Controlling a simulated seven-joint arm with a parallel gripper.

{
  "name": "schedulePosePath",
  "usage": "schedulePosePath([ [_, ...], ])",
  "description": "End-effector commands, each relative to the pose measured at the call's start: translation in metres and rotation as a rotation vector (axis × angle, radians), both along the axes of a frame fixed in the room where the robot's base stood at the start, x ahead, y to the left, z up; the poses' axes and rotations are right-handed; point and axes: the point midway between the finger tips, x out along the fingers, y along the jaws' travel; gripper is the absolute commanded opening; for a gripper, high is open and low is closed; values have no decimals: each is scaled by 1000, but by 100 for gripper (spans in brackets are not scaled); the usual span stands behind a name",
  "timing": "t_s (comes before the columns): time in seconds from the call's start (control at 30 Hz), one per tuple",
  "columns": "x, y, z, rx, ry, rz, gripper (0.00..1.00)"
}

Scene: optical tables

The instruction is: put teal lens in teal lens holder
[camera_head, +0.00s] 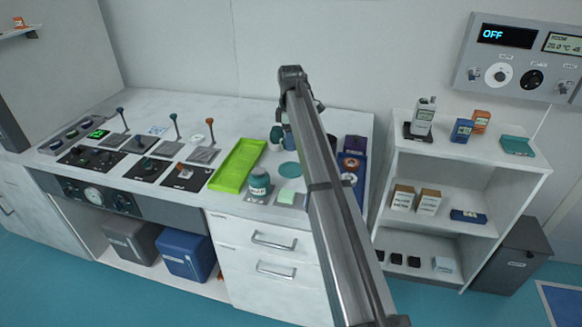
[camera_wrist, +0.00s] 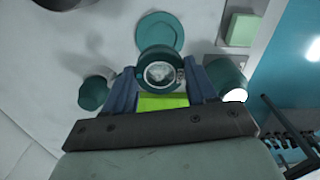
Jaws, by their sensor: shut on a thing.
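In the wrist view the teal lens (camera_wrist: 160,54), a thick teal ring with a pale glassy centre, sits between the blue fingers of my gripper (camera_wrist: 161,82). The fingers are shut on it from both sides. A flat teal disc (camera_wrist: 160,32) lies on the table beyond it and shows in the head view too (camera_head: 290,169). In the head view my arm hides most of the gripper and the lens. A thin post with a teal top (camera_head: 174,118) stands left of the green tray; I cannot tell whether it is the teal lens holder.
The lime green tray (camera_head: 238,165) lies left of my arm. A teal jar (camera_head: 259,183) and a pale green block (camera_head: 286,197) stand near the front edge. Another teal object (camera_head: 276,134) stands behind. Posts with dark blue (camera_head: 120,111) and orange (camera_head: 210,122) tops flank the teal-topped one.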

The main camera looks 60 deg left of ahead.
Motion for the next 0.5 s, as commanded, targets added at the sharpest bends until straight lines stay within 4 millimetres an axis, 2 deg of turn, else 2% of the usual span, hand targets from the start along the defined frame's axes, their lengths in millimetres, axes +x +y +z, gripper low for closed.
schedulePosePath([
  [0.3, 0, -1, -47, -1, 1, -1, 26],
  [0.5, 0, -1, -63, -1, 1, 0, 26],
])
